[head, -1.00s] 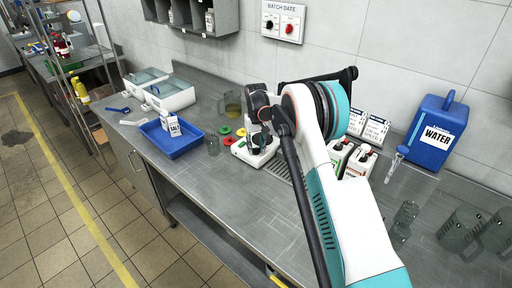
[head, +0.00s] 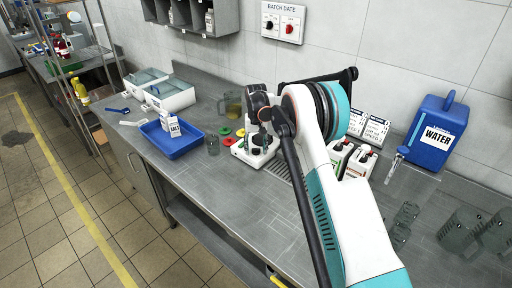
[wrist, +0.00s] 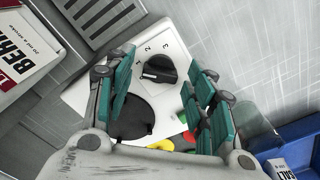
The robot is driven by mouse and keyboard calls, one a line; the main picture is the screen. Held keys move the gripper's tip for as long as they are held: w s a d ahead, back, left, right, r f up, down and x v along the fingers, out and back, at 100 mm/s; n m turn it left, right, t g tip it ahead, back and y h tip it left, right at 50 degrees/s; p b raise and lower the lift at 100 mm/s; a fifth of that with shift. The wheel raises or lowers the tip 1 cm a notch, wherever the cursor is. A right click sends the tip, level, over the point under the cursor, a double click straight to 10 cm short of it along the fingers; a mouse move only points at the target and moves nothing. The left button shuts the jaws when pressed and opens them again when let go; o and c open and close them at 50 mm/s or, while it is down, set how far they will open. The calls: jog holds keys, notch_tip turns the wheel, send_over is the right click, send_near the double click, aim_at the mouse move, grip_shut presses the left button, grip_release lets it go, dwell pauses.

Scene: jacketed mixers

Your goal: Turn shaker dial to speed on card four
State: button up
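The white shaker (head: 240,151) stands on the steel bench, partly hidden by my arm. In the wrist view its white top panel (wrist: 185,40) carries a black dial (wrist: 158,69) with the marks 1, 2 and 3 beside it. A pale pointer mark shows on the left part of the dial; the exact setting is unclear. A round black plate lies below the dial. My gripper (wrist: 160,66) is open, with its green-padded fingers on either side of the dial and visible gaps. White cards (head: 376,128) stand by the wall; their small print is unreadable here.
Two white bottles (head: 340,153) with dark caps stand right of the shaker. A blue water container (head: 436,133), clear beakers (head: 404,222) and a blue tray (head: 178,146) are on the bench. Red, green and yellow discs (head: 225,131) lie left of the shaker.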

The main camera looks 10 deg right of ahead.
aim_at(256, 149)
notch_tip(256, 149, up, 12)
dwell(0.7)
jog(key=shift+r, duration=0.1)
